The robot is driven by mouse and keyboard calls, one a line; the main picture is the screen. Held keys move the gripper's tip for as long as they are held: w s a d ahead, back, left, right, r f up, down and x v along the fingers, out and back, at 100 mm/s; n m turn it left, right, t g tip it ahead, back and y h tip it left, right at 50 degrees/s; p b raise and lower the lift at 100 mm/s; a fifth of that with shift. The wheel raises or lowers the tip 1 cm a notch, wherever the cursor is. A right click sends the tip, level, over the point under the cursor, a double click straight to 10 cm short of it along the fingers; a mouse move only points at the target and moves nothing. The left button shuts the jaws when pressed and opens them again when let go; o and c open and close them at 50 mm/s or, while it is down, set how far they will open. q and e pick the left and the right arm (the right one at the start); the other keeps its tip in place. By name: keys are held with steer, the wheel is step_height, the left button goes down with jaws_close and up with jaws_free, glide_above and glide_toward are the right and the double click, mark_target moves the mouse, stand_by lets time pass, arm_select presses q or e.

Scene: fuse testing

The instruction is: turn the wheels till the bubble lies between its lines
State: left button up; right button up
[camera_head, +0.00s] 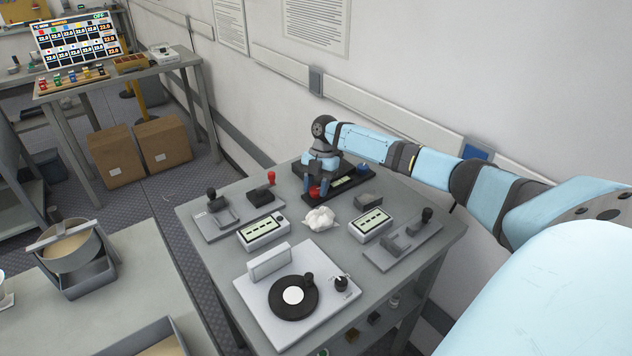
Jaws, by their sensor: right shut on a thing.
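A black levelling device (322,202) sits at the back of the grey table, near the wall. My left gripper is out of view.
On the same table (215,248) are a crumpled white cloth (319,219), two white meters (263,232) (371,225), lever fixtures (221,216) (402,245) and a turntable-like device (294,296) in front. The wall (400,80) is close behind.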

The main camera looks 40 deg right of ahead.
steer(key=shift+r+m+t+p, duration=0.25)
steer(key=shift+m+t+p, duration=0.15)
steer(key=shift+m+p, duration=0.5)
steer(key=shift+f+m, duration=0.2)
steer(key=shift+m, duration=0.3)
steer(key=o, duration=0.9)
steer(key=shift+d+r, duration=0.1)
steer(key=v, duration=1.3)
steer(key=shift+s+d+r+b, duration=0.15)
steer(key=shift+d+r+b, duration=0.1)
steer(key=shift+b, duration=0.1)
